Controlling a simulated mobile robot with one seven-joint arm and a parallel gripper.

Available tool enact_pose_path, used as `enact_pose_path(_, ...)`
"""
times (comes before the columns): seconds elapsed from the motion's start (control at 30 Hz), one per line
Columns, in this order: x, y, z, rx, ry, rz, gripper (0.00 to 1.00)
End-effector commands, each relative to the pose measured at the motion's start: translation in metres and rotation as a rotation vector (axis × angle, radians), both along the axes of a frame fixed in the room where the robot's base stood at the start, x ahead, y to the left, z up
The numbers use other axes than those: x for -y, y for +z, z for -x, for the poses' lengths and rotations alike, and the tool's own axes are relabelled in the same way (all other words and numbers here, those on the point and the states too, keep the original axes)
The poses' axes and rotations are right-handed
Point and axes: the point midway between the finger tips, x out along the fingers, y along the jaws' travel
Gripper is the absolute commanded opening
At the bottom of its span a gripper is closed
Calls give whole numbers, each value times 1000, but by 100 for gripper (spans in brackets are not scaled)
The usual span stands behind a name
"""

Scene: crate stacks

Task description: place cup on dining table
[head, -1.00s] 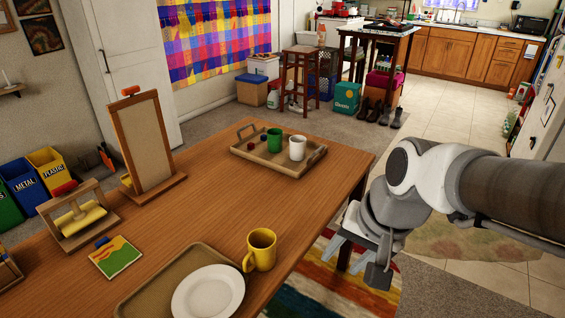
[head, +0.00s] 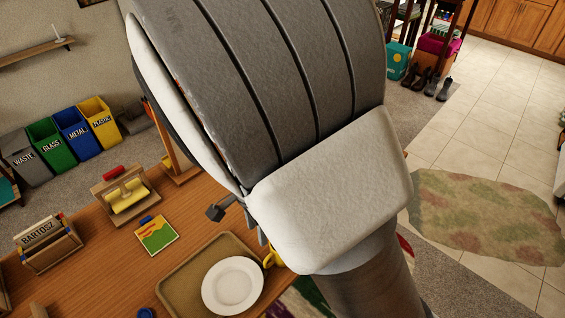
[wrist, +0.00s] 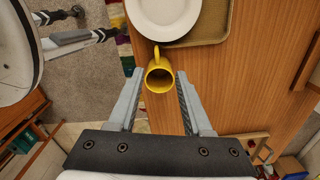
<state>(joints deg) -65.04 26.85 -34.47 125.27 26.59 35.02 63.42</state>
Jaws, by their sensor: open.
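A yellow mug (wrist: 159,79) stands upright on the wooden dining table (wrist: 262,70), seen from above in the wrist view. Its handle points toward the white plate. In the head view only a sliver of the mug (head: 274,258) shows past my arm. My gripper (wrist: 158,74) is open and empty. Its fingertips appear on either side of the mug in the wrist view; I cannot tell how far above it they are. In the head view my arm hides most of the gripper. The table (head: 110,258) shows at lower left.
A white plate (head: 232,286) lies on a brown tray (head: 178,279) close beside the mug. A picture card (head: 156,235), a yellow roller stand (head: 126,196) and a letter holder (head: 48,246) stand farther left. My arm hides the table's far end.

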Motion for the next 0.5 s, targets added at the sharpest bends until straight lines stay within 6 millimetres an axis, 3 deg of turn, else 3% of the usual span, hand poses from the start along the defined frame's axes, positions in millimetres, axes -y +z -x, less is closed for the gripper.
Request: enact_pose_path(0.5, 2, -103, 0, -1, -3, 5, 50)
